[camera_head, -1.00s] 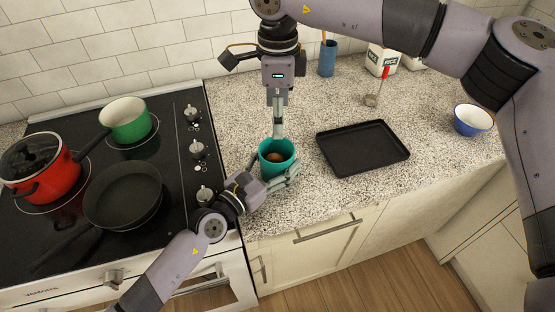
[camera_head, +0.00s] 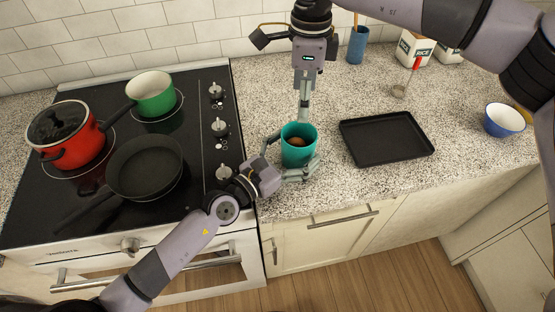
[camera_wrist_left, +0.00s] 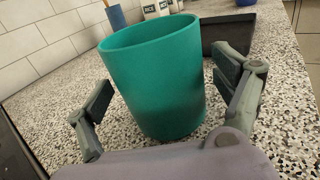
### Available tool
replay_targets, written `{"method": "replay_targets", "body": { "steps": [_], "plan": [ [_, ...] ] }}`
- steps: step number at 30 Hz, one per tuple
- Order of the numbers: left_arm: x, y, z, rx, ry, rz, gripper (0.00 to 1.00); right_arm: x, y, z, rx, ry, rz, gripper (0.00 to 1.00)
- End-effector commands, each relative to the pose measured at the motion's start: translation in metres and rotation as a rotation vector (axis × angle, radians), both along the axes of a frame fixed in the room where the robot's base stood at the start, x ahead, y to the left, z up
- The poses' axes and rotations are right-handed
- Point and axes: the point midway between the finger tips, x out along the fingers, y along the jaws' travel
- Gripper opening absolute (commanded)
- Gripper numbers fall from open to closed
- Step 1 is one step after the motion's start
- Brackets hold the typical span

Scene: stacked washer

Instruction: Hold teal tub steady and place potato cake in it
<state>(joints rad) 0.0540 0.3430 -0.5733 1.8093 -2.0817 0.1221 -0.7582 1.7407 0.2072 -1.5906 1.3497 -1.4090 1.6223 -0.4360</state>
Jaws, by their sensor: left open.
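The teal tub (camera_head: 298,154) stands upright on the speckled counter, close to the stove. The brown potato cake (camera_head: 299,141) shows inside the tub, low down, in the head view; the left wrist view does not show inside. My left gripper (camera_head: 292,160) is open, with its fingers on either side of the tub. In the left wrist view the tub (camera_wrist_left: 158,85) stands between the spread fingers, with a gap visible at the left one. My right gripper (camera_head: 303,116) points down above the tub's back rim, with nothing seen in it. Its finger opening is hard to make out.
A black tray (camera_head: 386,138) lies to the right of the tub. A blue bowl (camera_head: 503,121) stands farther right. The stove at left holds a red pot (camera_head: 72,145), a green pot (camera_head: 152,98) and a dark pan (camera_head: 145,170). A blue cup (camera_head: 358,46) stands near the wall.

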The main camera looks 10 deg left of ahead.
Motion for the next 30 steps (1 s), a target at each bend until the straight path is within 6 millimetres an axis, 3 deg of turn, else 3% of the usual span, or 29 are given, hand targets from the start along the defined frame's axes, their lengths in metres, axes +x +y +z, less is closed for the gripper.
{"method": "replay_targets", "body": {
  "steps": [12, 19, 30],
  "plan": [
    [-0.065, 0.055, -0.002, 0.007, 0.003, -0.003, 0.88, 0.0, 0.0, 0.0, 0.0, 0.0, 0.0, 0.71],
    [-0.08, 0.066, -0.001, 0.003, 0.002, -0.003, 0.88, 0.0, 0.0, 0.0, 0.0, 0.0, 0.0, 0.71],
    [-0.081, 0.068, -0.001, 0.001, 0.003, -0.001, 0.88, 0.0, 0.0, 0.0, 0.0, 0.0, 0.0, 0.71]
  ]
}}
